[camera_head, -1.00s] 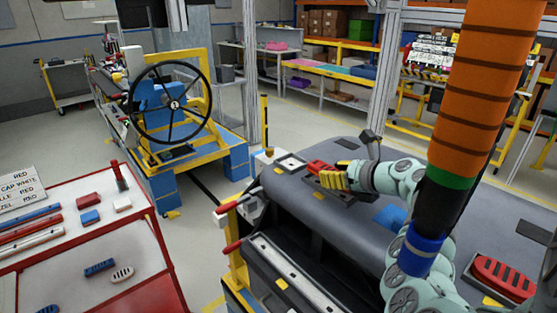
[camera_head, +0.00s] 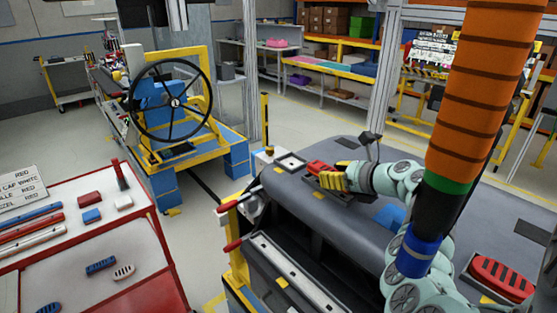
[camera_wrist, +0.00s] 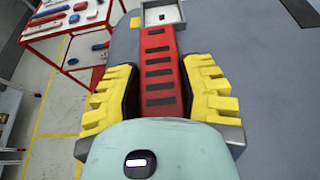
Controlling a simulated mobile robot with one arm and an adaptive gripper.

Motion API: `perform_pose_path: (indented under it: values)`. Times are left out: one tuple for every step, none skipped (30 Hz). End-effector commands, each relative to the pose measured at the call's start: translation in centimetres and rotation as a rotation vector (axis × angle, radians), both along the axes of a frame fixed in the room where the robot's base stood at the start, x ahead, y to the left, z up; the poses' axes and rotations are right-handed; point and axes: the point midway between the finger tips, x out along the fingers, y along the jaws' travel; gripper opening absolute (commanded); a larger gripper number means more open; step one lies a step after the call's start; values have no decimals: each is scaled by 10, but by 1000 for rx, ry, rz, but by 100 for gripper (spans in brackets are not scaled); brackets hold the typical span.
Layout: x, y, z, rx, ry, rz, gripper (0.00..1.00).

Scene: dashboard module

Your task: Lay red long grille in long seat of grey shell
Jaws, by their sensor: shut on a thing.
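The red long grille (camera_wrist: 160,72), with a row of dark slots, lies between the yellow fingers of my gripper (camera_wrist: 160,100) in the wrist view. My gripper is shut on its sides. In the head view my gripper (camera_head: 333,178) is low over the top of the grey shell (camera_head: 300,190), and the red end of the grille (camera_head: 318,167) sticks out past the fingers. The long seat is mostly hidden by my gripper and the grille; a dark edge shows beside the fingers. I cannot tell whether the grille touches the seat.
A pale-framed square seat (camera_head: 290,163) lies just beyond the grille's far end. A red oval grille (camera_head: 502,278) sits at the shell's right. A blue patch (camera_head: 390,215) is on the shell near my arm. A red-edged table (camera_head: 100,240) with small loose parts stands left.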

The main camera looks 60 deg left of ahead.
Motion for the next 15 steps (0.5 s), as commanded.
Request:
perform_pose_path:
  values:
    - [1, 0, -2, 0, 1, -1, 0]
    - [1, 0, -2, 0, 1, -1, 0]
    - [1, 0, -3, 0, 1, -1, 0]
    - [1, 0, -4, 0, 1, -1, 0]
    - [0, 0, -5, 0, 1, -1, 0]
    - [0, 0, -6, 0, 1, -1, 0]
    - [0, 0, -7, 0, 1, -1, 0]
    - [0, 0, -7, 0, 1, -1, 0]
    - [1, 0, -8, 0, 1, -1, 0]
    - [1, 0, -9, 0, 1, -1, 0]
    - [1, 0, -10, 1, 2, -2, 0]
    - [1, 0, -11, 1, 2, -2, 0]
    - [1, 0, -11, 1, 2, -2, 0]
    - [1, 0, -12, 1, 2, -2, 0]
    - [1, 0, -13, 1, 1, -3, 0]
